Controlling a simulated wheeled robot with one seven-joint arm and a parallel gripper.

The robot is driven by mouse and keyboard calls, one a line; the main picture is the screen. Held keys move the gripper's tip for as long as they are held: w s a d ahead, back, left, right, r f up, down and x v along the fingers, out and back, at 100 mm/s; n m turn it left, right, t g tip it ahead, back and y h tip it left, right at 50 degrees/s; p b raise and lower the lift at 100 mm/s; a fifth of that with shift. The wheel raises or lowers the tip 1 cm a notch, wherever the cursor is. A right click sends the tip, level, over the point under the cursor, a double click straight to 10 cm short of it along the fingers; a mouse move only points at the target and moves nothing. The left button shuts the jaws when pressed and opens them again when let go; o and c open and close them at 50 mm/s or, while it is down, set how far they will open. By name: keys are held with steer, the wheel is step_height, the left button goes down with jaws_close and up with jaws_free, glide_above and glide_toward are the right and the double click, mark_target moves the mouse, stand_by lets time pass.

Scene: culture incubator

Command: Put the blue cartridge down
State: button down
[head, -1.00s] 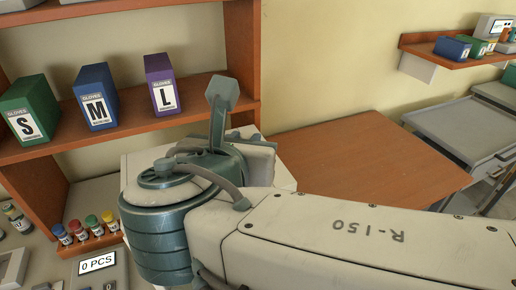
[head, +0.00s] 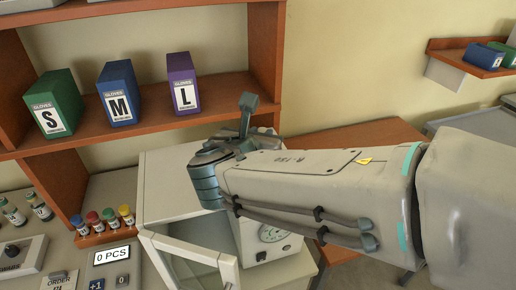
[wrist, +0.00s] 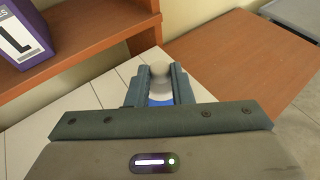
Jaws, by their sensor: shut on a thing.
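In the wrist view my gripper (wrist: 157,78) is shut on the blue cartridge (wrist: 160,101). A rounded grey end of it shows between the fingers, with a blue band nearer the palm; the rest is hidden. The gripper is over a white panelled surface (wrist: 85,105); I cannot tell the gap beneath it. In the head view my arm reaches in from the right, and the held cartridge cannot be made out there.
A white incubator (head: 163,185) stands below the arm with its framed door (head: 185,250) open. Glove boxes, green (head: 52,103), blue (head: 119,92) and purple (head: 182,84), stand on a wooden shelf. Small capped vials (head: 108,215) stand left of the incubator. A brown tabletop (head: 350,138) looks clear.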

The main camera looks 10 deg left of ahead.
steer(key=shift+f, duration=1.85)
steer(key=shift+f, duration=0.1)
steer(key=shift+f, duration=0.15)
steer(key=c, duration=1.3)
jaws_free()
steer(key=v, duration=1.2)
steer(key=shift+s+r+b, duration=0.1)
steer(key=shift+r+b, duration=0.15)
steer(key=shift+b, duration=0.1)
